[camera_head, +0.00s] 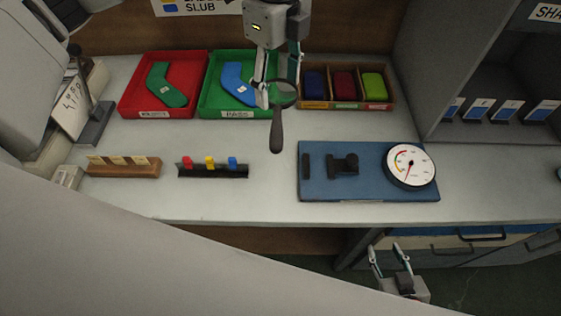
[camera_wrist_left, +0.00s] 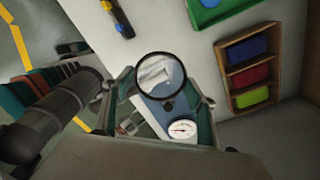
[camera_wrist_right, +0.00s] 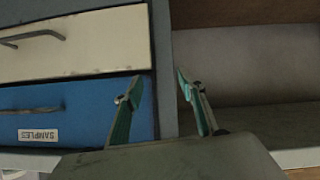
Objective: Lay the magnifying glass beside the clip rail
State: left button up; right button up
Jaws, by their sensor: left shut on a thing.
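The magnifying glass (camera_head: 277,132), with a round dark-rimmed lens and a dark handle, is held by my left gripper (camera_head: 280,92) above the table, its handle pointing toward the front. In the left wrist view its lens (camera_wrist_left: 160,74) shows between the fingers; the left gripper is shut on it. The clip rail (camera_head: 213,172) is a black bar with red, yellow and blue clips, on the table to the left and front of the glass; part of it shows in the left wrist view (camera_wrist_left: 117,17). My right gripper (camera_head: 388,254) is open and empty, in front of the table edge.
A red tray (camera_head: 126,109) and a green tray (camera_head: 206,112) with sock shapes stand behind, beside a wooden divided box (camera_head: 391,101). A wooden block with cards (camera_head: 122,170) lies left of the rail. A blue board (camera_head: 320,186) with a dial (camera_head: 410,166) lies right. Table between rail and board is clear.

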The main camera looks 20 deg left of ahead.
pick_arm(q)
notch_tip(320, 180, down, 20)
jog(key=shift+r, duration=0.2)
dwell(0.4)
jog(key=shift+f, duration=0.1)
jog(key=shift+f, duration=0.1)
jog(key=o, duration=1.2)
jog(key=shift+c, duration=0.2)
notch_tip(320, 180, up, 12)
jog(key=shift+r, duration=0.2)
jog(key=shift+s, duration=0.1)
